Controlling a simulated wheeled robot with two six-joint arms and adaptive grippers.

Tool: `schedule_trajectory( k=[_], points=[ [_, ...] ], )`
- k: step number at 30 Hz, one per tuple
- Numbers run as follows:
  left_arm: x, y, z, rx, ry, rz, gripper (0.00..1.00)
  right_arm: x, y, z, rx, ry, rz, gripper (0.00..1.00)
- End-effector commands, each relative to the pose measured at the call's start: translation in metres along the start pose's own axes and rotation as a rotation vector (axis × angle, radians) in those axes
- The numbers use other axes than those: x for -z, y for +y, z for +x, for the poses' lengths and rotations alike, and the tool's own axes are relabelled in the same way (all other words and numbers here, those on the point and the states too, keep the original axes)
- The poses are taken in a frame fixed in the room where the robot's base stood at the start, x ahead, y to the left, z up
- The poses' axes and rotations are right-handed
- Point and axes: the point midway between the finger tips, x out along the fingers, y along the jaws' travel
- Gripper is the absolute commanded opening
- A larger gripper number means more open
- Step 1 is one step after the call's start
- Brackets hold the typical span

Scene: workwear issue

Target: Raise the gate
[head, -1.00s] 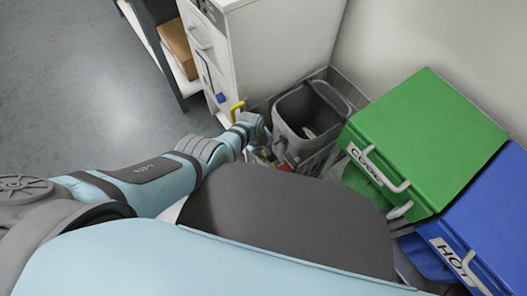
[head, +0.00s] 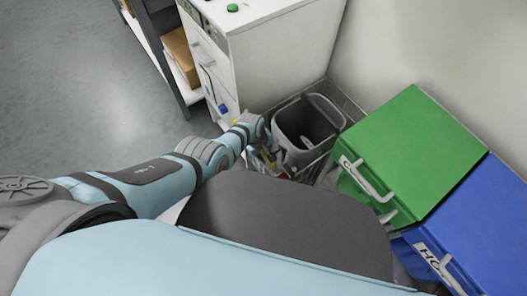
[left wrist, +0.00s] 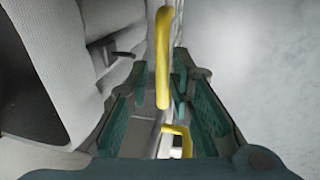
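A yellow bar handle (left wrist: 163,65) runs up and down the middle of the left wrist view. A second yellow bent piece (left wrist: 180,135) shows lower down, between the fingers. I cannot tell whether these belong to the gate. My left gripper (left wrist: 160,112) is open, its teal fingers on both sides of the yellow, with gaps visible. In the head view my left gripper (head: 268,158) is low between the white cabinet and the grey bin, partly hidden. A small bit of yellow (head: 236,122) shows beside my wrist there. My right gripper is not in view.
A white drawer cabinet (head: 285,50) stands behind my arm. An open grey bin (head: 303,128) is just right of my gripper. A green box (head: 415,140) and a blue box (head: 485,225), both with white handles, stand at right. Floor at left is clear.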

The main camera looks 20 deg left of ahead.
Motion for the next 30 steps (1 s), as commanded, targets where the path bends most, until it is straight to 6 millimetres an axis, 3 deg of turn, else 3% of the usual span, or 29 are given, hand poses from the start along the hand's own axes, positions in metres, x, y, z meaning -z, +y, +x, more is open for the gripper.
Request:
schedule_trajectory(
  k=[11,17,20,30],
  points=[
    [0.0,-0.001,-0.001,0.001,-0.001,0.0,0.31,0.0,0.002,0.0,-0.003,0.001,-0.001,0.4],
    [0.001,0.001,-0.014,-0.001,0.0,0.0,0.31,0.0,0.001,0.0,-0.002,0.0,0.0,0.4],
    [-0.001,-0.001,-0.029,-0.001,0.0,-0.002,0.31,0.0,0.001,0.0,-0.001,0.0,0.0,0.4],
    [0.0,-0.001,-0.109,0.001,0.0,-0.001,0.31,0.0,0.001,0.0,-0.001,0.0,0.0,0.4]
  ],
)
